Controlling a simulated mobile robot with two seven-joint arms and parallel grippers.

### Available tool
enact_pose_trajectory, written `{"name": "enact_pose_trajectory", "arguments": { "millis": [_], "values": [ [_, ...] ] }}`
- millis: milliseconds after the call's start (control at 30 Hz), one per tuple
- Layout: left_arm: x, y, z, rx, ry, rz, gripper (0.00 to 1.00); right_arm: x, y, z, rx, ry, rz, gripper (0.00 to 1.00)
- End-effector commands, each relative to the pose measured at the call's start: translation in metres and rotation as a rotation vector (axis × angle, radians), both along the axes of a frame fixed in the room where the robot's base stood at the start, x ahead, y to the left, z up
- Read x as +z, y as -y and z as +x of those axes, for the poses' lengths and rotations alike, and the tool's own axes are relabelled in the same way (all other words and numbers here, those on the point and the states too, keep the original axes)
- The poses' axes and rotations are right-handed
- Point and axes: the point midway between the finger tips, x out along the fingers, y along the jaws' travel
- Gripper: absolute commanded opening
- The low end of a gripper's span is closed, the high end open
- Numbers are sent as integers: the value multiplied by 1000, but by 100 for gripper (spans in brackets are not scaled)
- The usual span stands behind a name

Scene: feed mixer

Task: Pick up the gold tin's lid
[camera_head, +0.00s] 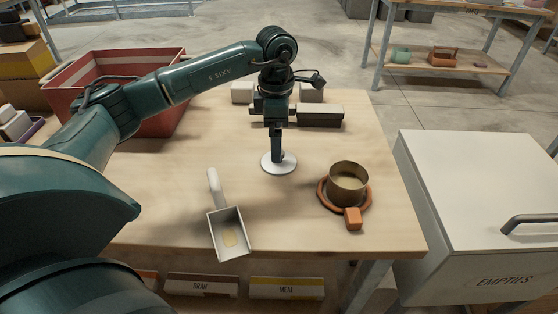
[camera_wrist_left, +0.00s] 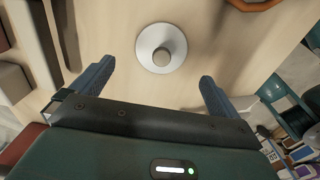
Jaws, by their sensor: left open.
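A round, pale metal lid with a small knob (camera_head: 279,167) lies flat on the wooden table. In the left wrist view the lid (camera_wrist_left: 145,45) lies beyond the fingers, with its knob a little above the gap between the fingertips. The open gold tin (camera_head: 347,184) stands to its right, within an orange ring (camera_head: 325,196). Part of the ring also shows at the top of the left wrist view (camera_wrist_left: 256,5). My left gripper (camera_head: 277,158) points down over the lid, hiding part of it; its fingers (camera_wrist_left: 156,72) are open with nothing between them. My right gripper is out of view.
A white scoop (camera_head: 230,233) lies at the table's front. An orange block (camera_head: 353,218) sits by the ring. Dark and pale boxes (camera_head: 320,115) stand behind my left gripper. A red crate (camera_head: 150,125) is at left. A pale bin marked EMPTIES (camera_head: 470,200) stands right of the table.

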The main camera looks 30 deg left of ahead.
Motion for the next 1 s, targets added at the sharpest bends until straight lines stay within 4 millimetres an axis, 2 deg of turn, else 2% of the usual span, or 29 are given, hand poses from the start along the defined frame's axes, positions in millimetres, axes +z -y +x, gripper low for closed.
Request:
{"name": "enact_pose_trajectory", "arguments": {
  "millis": [167, 400, 500, 767, 1000],
  "values": [
    [-13, 1, 0, 0, -2, 0, 100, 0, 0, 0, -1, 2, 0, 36],
    [-48, 4, 0, 1, -2, 0, 100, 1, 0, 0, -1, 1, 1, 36],
    [-56, 4, 0, 0, -1, 0, 100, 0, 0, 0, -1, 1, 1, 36],
    [-58, 4, 1, 0, 1, -1, 100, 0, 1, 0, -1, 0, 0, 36],
    [-58, 5, 1, 0, 1, -1, 80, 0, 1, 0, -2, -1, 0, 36]
  ]
}}
